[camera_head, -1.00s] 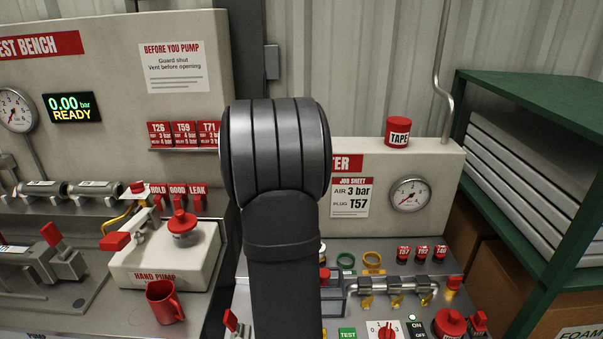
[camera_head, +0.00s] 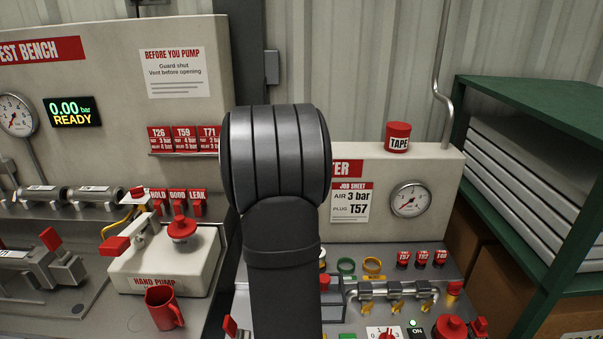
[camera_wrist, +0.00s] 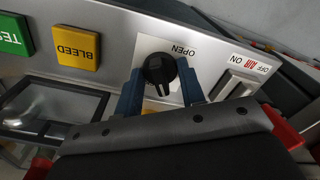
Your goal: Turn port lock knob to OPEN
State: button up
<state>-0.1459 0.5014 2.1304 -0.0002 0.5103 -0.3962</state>
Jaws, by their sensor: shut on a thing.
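The port lock knob (camera_wrist: 158,68) is round and black with a raised bar. It sits on a white label plate with the word OPEN (camera_wrist: 183,48) beside it in the wrist view. The bar runs roughly up and down in this picture; a small yellow patch shows below it. My gripper (camera_wrist: 160,80) has its two blue fingers on either side of the knob and is shut on it. The lower part of the label is hidden behind my gripper. In the head view my arm covers this part of the panel, and neither knob nor gripper shows.
A yellow BLEED button (camera_wrist: 77,47) and a green TEST button (camera_wrist: 12,35) lie left of the knob. An air ON/OFF switch (camera_wrist: 236,86) is close on the right.

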jog(key=shift+n, duration=0.3)
jog(key=shift+n, duration=1)
jog(key=shift+n, duration=2.2)
jog(key=o, duration=0.3)
jog(key=shift+r, duration=3.75)
